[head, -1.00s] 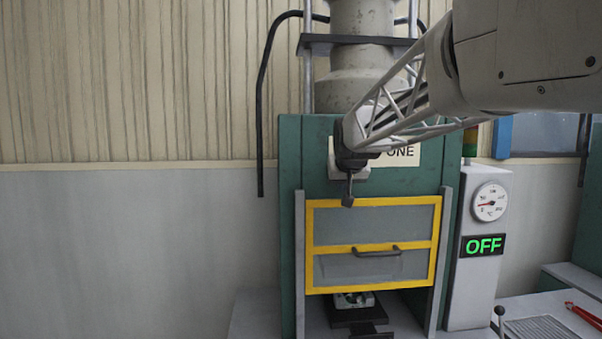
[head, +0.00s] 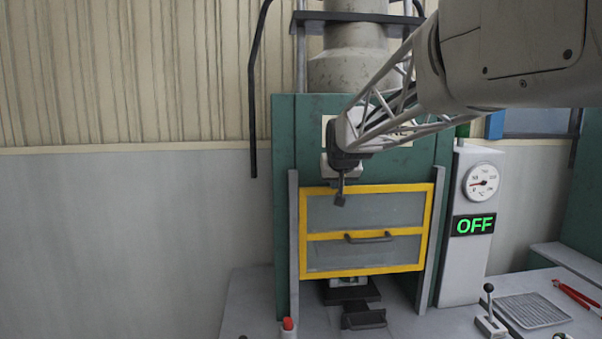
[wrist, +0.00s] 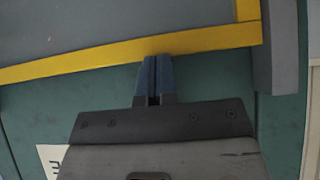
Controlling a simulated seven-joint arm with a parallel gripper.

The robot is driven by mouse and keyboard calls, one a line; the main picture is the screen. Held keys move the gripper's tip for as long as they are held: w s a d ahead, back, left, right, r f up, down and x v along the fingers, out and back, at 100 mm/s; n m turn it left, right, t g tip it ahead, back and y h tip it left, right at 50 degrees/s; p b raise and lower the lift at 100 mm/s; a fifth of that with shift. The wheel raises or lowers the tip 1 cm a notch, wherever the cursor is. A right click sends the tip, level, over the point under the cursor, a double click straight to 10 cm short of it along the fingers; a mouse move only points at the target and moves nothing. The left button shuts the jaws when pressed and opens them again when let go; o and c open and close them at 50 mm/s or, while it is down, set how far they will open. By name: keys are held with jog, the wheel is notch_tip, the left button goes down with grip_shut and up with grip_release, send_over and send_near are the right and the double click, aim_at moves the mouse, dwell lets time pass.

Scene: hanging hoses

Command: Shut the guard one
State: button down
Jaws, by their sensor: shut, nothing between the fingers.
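The guard (head: 362,214) is a grey panel in a yellow frame with a dark bar handle (head: 368,238) across its middle. It sits between two grey upright rails on the green press (head: 410,165). Its lower edge is above the press bed, with an open gap beneath. My gripper (head: 340,203) is shut and empty, pointing down at the guard's upper yellow bar, left of centre. In the wrist view the closed fingertips (wrist: 155,60) are at the yellow top bar (wrist: 100,58) and appear to touch it. The label behind my arm is partly hidden.
A dark fixture (head: 362,318) lies on the bed below the guard. To the right are a grey column with a gauge (head: 481,183) and a green OFF display (head: 474,225), a lever (head: 489,305) and red-handled pliers (head: 574,295). A red-tipped lever (head: 288,325) is front left.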

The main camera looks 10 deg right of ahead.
aim_at(333, 219)
notch_tip(333, 219, down, 14)
jog(key=shift+f, duration=0.2)
jog(key=shift+f, duration=0.1)
dwell(0.3)
jog(key=shift+r, duration=0.5)
notch_tip(333, 219, up, 3)
jog(key=shift+r, duration=0.2)
jog(key=v, duration=1)
jog(key=shift+r, duration=0.2)
